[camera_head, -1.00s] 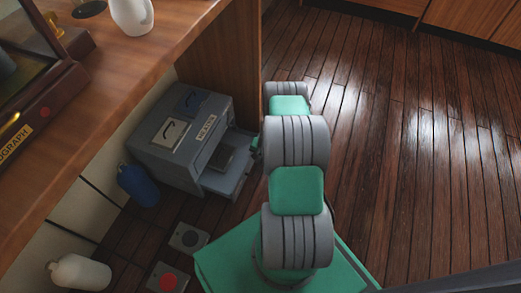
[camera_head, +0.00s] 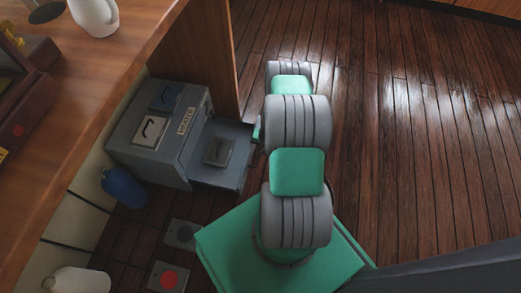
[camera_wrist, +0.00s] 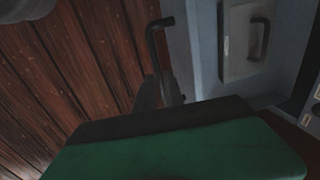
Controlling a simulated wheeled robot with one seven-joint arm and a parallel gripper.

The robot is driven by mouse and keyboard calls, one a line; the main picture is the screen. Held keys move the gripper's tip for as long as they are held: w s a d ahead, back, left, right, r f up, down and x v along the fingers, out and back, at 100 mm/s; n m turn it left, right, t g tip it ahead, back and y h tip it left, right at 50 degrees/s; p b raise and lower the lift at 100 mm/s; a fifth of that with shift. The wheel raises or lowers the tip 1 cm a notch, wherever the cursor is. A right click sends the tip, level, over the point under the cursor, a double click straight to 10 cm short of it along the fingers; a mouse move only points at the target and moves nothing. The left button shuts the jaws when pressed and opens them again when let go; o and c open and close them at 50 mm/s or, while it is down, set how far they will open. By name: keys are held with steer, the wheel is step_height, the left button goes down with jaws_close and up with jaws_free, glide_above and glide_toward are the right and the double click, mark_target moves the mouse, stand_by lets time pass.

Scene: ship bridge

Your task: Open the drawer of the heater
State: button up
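The grey heater (camera_head: 150,125) stands on the floor under the wooden counter, with a label on its top. Its drawer (camera_head: 236,172) is pulled well out to the right, and a grey lidded piece with a dark handle (camera_head: 218,152) sits in it. In the wrist view the drawer's front wall (camera_wrist: 182,45) runs beside a dark bent drawer handle (camera_wrist: 155,45). My gripper (camera_wrist: 160,92) is at the handle's lower part, with its fingers closed around it. In the head view my arm hides most of my gripper and the handle.
A blue bottle (camera_head: 123,187) stands beside the heater's near side. Two floor boxes, one with a black button (camera_head: 182,234) and one with a red button (camera_head: 168,278), lie close to my base. A wooden panel (camera_head: 205,55) rises behind the drawer. Open floor (camera_head: 420,150) lies to the right.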

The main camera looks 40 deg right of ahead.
steer(key=o, duration=0.4)
steer(key=shift+c, duration=0.2)
step_height(320, 180, up, 8)
steer(key=s+d+p, duration=0.1)
steer(key=p, duration=0.2)
steer(key=shift+f, duration=0.15)
